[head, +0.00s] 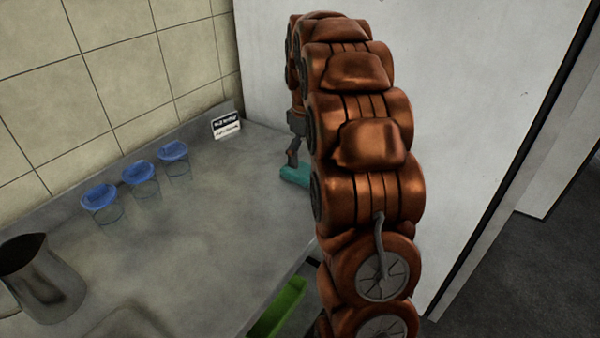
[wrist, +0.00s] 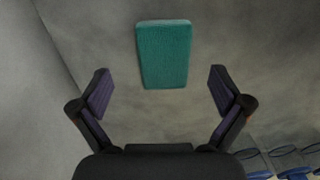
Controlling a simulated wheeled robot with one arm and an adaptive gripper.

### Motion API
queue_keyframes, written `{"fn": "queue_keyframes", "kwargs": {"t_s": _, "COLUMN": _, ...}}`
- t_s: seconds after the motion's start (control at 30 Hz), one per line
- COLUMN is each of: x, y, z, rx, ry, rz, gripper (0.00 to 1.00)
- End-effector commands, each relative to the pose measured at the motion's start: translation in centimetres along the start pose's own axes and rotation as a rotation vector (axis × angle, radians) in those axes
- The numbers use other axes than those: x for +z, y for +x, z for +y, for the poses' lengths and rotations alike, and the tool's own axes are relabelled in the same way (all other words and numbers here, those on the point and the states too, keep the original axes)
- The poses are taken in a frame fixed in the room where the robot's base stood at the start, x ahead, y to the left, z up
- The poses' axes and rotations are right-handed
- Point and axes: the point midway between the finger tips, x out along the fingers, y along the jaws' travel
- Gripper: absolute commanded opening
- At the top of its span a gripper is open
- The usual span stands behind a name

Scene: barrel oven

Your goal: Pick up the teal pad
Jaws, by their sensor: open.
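The teal pad (wrist: 163,55) is a block lying flat on the grey counter. In the wrist view it is centred ahead of my gripper (wrist: 160,92), whose two fingers are spread wide and empty. The pad's near edge lies about level with the fingertips in the picture, between their lines; the height gap is hard to tell. In the head view the teal pad (head: 295,175) shows near the counter's right end, partly hidden by my arm. My gripper (head: 292,160) is just above or beside it there, mostly hidden.
Several glass cups with blue lids (head: 138,172) stand along the tiled wall. A small sign (head: 226,125) stands at the back corner, and a metal pitcher (head: 42,280) at the lower left. A white wall (head: 270,70) closes the counter's far end. A green thing (head: 278,308) is below the front edge.

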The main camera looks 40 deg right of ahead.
Motion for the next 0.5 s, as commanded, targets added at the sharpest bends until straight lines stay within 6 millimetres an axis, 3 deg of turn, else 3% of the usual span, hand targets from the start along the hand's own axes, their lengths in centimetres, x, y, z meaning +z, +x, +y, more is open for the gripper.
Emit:
{"fn": "queue_keyframes", "kwargs": {"t_s": 0.27, "x": -0.1, "y": 1.4, "z": -0.2, "rx": 0.002, "ry": 0.000, "rz": 0.001, "gripper": 1.00}}
{"fn": "queue_keyframes", "kwargs": {"t_s": 0.5, "x": -0.1, "y": 4.5, "z": -0.6, "rx": 0.000, "ry": 0.000, "rz": -0.001, "gripper": 1.00}}
